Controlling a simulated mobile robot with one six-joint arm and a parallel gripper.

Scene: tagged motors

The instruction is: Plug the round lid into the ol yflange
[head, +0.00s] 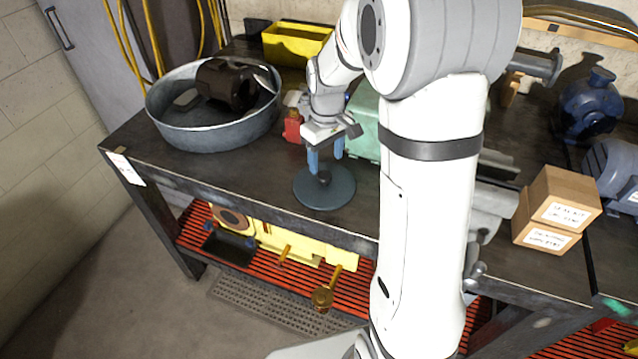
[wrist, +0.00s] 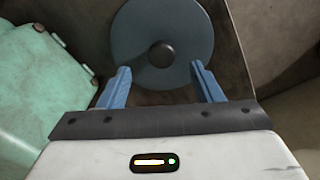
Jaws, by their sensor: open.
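The round lid (head: 324,197) is a blue-grey disc with a dark central knob. It lies flat near the front edge of the workbench. My gripper (head: 326,158) points down just above it, with its blue fingers spread and empty. In the wrist view the lid (wrist: 135,40) lies beyond the fingertips, and its knob is roughly centred between the fingers of the gripper (wrist: 160,72). I cannot tell for sure which part is the oily flange. A dark brown cylindrical housing (head: 222,84) lies in the round metal tub at the left.
The metal tub (head: 210,133) stands left of the lid. A red bottle (head: 292,127) and a green case (head: 366,135) stand behind it; the case also shows in the wrist view (wrist: 40,85). Cardboard boxes (head: 556,208) and blue motors (head: 588,105) are at right. My arm hides the bench's middle.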

